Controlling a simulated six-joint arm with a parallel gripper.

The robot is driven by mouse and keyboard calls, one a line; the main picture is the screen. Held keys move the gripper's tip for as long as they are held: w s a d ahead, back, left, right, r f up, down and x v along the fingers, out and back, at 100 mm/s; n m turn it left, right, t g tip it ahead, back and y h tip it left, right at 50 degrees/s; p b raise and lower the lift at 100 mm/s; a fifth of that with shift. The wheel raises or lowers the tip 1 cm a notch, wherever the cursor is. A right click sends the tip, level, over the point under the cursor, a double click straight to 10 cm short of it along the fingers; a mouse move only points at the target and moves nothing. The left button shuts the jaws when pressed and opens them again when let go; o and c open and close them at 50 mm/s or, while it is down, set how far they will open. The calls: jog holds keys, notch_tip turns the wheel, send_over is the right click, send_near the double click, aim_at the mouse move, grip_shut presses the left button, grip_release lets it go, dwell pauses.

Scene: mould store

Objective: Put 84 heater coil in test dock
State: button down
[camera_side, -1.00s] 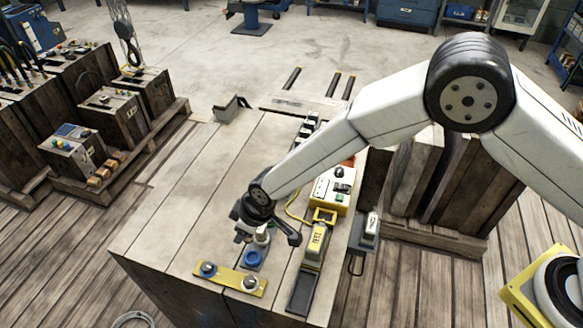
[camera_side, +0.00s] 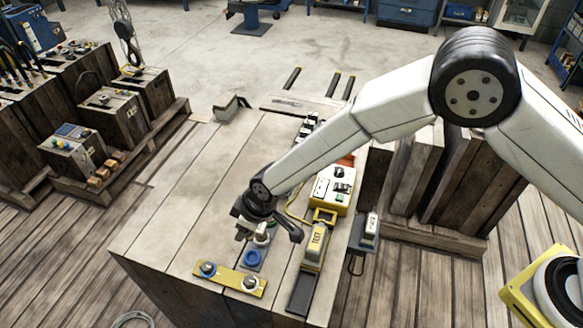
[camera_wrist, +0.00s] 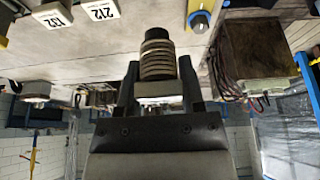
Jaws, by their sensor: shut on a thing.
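My gripper (camera_wrist: 157,92) is shut on a ribbed, pale tan coil (camera_wrist: 157,62) with a dark end, between its two fingers in the wrist view. No number is readable on the coil. In the side view my gripper (camera_side: 258,232) hangs low over the bench, and the pale coil shows just above a blue round socket (camera_side: 252,258) on a grey plate. I cannot tell whether they touch. A yellow block (camera_side: 316,242) marked TEST stands to the right of my gripper. I cannot tell which fixture is the test dock.
A yellow strip (camera_side: 230,279) with two round knobs lies in front of the socket. A yellow control box (camera_side: 331,190) with a cable stands behind the TEST block. Tags 132 (camera_wrist: 52,15) and 212 (camera_wrist: 100,9) show in the wrist view. The bench's left side is clear.

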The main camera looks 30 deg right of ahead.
jog(key=shift+w+d+f+n+g, duration=0.65)
jog(key=shift+d+n, duration=1.25)
jog(key=shift+d, duration=1.05)
jog(key=n+g, duration=0.5)
jog(key=n, duration=0.9)
send_over(325, 211)
jog(key=s+a, duration=0.1)
jog(key=s, duration=0.1)
jog(key=shift+w+a+f, duration=0.1)
jog(key=shift+f, duration=0.3)
jog(key=shift+f, duration=0.2)
jog(key=shift+f, duration=2.55)
jog(key=shift+f, duration=0.85)
grip_release()
